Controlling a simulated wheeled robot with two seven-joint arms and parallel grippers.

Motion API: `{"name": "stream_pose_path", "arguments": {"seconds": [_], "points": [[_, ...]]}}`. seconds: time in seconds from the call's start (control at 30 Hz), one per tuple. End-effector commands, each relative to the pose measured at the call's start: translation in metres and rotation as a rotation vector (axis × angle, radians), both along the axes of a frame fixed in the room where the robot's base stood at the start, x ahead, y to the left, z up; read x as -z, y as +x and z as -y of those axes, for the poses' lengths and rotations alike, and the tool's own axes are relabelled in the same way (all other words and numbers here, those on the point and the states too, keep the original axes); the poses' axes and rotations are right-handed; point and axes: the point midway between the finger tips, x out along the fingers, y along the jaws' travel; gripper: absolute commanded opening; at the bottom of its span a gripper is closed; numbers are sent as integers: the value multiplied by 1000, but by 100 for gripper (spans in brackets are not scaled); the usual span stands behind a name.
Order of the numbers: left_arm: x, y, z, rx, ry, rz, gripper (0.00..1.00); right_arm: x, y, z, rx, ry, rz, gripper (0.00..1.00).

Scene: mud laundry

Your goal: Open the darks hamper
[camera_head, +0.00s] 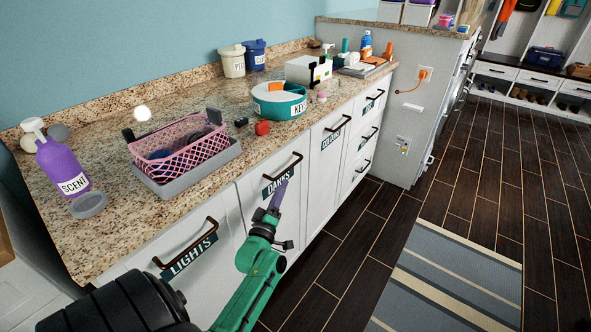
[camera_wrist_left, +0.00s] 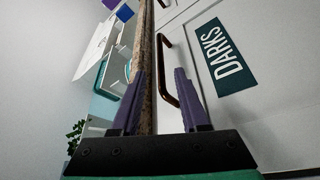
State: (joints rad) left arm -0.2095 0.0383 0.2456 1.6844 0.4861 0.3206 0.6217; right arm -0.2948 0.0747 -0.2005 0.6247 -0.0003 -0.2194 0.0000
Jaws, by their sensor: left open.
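The darks hamper is a white front (camera_head: 247,204) under the granite counter, with a dark "DARKS" label and a brown bar handle (camera_head: 284,166) near its top; it looks closed. In the left wrist view the label (camera_wrist_left: 221,57) is at the upper right and the handle (camera_wrist_left: 175,80) shows between the finger lines. My left gripper (camera_head: 278,193), green with purple fingers, is just in front of the label, below the handle. Its fingers (camera_wrist_left: 163,92) are apart and empty in the wrist view; I cannot tell whether they touch the handle. My right gripper is out of view.
The lights hamper (camera_head: 188,255) is to the left and the colors hamper (camera_head: 333,138) to the right. A pink basket (camera_head: 180,150), a purple bottle (camera_head: 62,165) and a teal tub (camera_head: 279,103) stand on the counter. Dark floor and a striped rug (camera_head: 450,275) lie clear at right.

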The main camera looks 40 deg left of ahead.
Motion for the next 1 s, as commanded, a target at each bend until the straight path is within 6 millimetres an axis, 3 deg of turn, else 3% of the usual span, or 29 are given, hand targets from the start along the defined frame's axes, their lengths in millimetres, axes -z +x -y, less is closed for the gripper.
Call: {"name": "stream_pose_path", "arguments": {"seconds": [0.1, 0.3, 0.43, 0.67, 0.7, 0.8, 1.0], "points": [[-9, 31, -12, 0, 2, 3, 45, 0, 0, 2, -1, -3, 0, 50], [-16, 73, -27, 1, 3, -1, 45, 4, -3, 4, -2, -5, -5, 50], [-18, 85, -32, 2, 1, -3, 45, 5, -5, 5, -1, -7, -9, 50], [-19, 87, -32, 1, 1, -4, 45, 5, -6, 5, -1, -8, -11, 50], [-19, 87, -32, 1, 1, -4, 41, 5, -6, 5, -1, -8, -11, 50], [-19, 87, -32, 1, 1, -4, 3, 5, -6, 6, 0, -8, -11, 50], [-19, 86, -32, 1, 1, -4, 0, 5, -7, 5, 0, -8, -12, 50]]}}
